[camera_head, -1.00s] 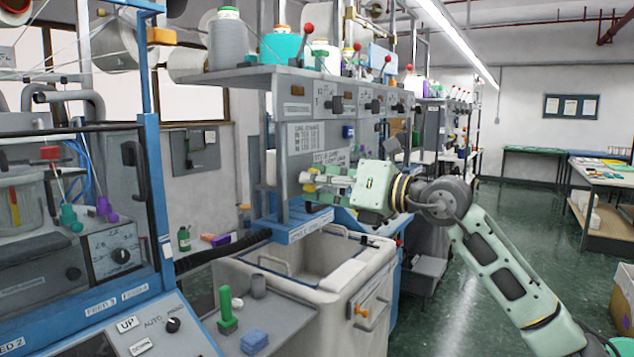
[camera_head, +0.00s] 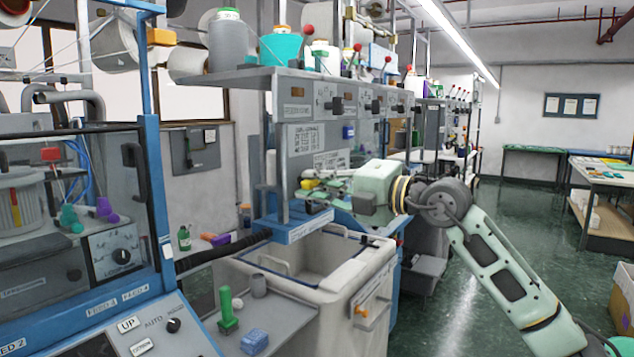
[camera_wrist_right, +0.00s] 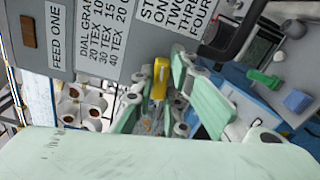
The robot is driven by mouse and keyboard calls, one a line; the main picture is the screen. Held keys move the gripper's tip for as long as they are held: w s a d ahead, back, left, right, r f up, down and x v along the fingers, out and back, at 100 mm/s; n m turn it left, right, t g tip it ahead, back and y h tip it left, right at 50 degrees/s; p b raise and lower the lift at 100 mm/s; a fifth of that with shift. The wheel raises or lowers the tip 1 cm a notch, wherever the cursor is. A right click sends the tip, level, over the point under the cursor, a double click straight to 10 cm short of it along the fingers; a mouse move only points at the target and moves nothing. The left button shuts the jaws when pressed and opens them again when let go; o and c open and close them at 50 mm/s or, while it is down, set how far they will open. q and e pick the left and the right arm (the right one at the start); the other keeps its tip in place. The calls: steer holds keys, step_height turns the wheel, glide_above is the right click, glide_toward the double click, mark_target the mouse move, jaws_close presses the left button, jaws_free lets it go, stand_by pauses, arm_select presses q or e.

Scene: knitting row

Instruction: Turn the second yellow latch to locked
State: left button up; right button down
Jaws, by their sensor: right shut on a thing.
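My right gripper (camera_head: 310,188) reaches in from the right to the grey panel under the shelf of the knitting machine. A yellow latch (camera_head: 311,184) sits at its fingertips. In the right wrist view the yellow latch (camera_wrist_right: 159,80) stands between the two fingers (camera_wrist_right: 162,84), which are shut on it. The fingers hide part of the latch, and I cannot tell which way it counts as locked. No other yellow latch shows clearly beside it. My left gripper is not in view.
A grey-white bin (camera_head: 345,247) stands below my right gripper. A grey tray (camera_head: 290,318) with a green peg (camera_head: 227,312) and a blue block (camera_head: 254,341) is at front left. The shelf (camera_head: 250,76) with cones is above. The floor at right is open.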

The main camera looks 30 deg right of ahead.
steer(key=shift+m, duration=1.1)
steer(key=c, duration=1.7)
jaws_free()
steer(key=shift+d, duration=0.1)
steer(key=shift+c, duration=0.2)
steer(key=shift+s, duration=0.1)
steer(key=shift+s+d+f, duration=0.1)
steer(key=shift+s+d, duration=0.2)
steer(key=shift+s, duration=0.2)
steer(key=v, duration=1)
steer(key=shift+s, duration=0.35)
